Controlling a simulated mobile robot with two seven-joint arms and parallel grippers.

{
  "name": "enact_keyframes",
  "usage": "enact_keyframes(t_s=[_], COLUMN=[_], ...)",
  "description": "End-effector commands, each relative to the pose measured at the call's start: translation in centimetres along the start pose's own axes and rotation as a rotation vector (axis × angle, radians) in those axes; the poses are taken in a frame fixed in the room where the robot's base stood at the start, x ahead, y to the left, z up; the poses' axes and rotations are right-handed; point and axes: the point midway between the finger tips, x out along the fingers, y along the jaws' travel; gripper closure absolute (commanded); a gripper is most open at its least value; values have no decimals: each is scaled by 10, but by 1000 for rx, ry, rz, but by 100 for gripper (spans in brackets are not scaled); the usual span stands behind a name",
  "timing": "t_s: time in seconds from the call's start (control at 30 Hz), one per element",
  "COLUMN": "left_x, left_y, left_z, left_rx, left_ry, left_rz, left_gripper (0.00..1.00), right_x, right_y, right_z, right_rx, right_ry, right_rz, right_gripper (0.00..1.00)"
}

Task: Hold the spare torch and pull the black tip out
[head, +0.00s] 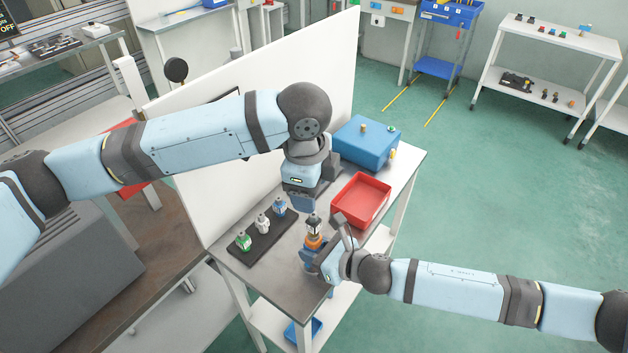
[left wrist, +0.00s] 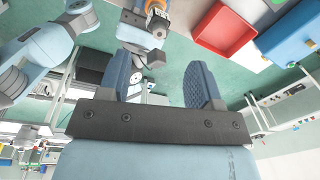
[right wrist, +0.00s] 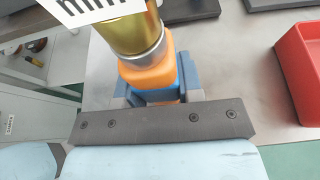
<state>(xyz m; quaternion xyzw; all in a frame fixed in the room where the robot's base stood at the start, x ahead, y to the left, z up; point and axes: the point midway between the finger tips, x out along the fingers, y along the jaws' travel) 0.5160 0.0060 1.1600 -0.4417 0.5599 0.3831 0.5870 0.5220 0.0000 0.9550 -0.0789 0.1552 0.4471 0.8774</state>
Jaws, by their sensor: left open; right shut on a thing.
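The spare torch shows in the head view (head: 314,241) with an orange body and a dark upper end, the black tip (head: 313,221). My right gripper (head: 316,252) is shut on its orange body and holds it roughly upright over the table. In the right wrist view the orange body (right wrist: 147,72) sits between the fingers, with a gold collar and a white, black-marked part above. My left gripper (head: 301,203) points down near the torch's upper end. In the left wrist view its fingers (left wrist: 163,82) are apart and empty, with the torch (left wrist: 157,22) beyond them.
A black tray (head: 255,238) with green, white and blue-topped items lies left of the torch on the table. A red bin (head: 340,203) and a blue box (head: 350,150) stand behind. A white panel (head: 215,210) borders the table's left side.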

Motion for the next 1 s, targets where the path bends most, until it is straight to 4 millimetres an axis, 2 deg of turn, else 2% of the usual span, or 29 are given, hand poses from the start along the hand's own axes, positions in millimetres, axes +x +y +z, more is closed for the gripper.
enact_keyframes(t_s=[0.2,0.43,0.57,0.8,1.0], left_x=[-7,2,22,68,97], left_y=[-7,-7,-4,0,2], left_z=[-4,-5,-4,-4,-3], left_rx=[245,309,308,308,307], left_ry=[-6,-3,-4,-4,-3], left_rz=[74,95,96,96,94], left_gripper=[42,42,42,42,42], right_x=[0,0,0,0,0], right_y=[0,0,0,0,0], right_z=[0,0,0,0,0], right_rx=[0,0,0,0,0], right_ry=[1,1,1,1,1], right_rz=[0,0,0,0,0], right_gripper=[100,100,100,100,100])
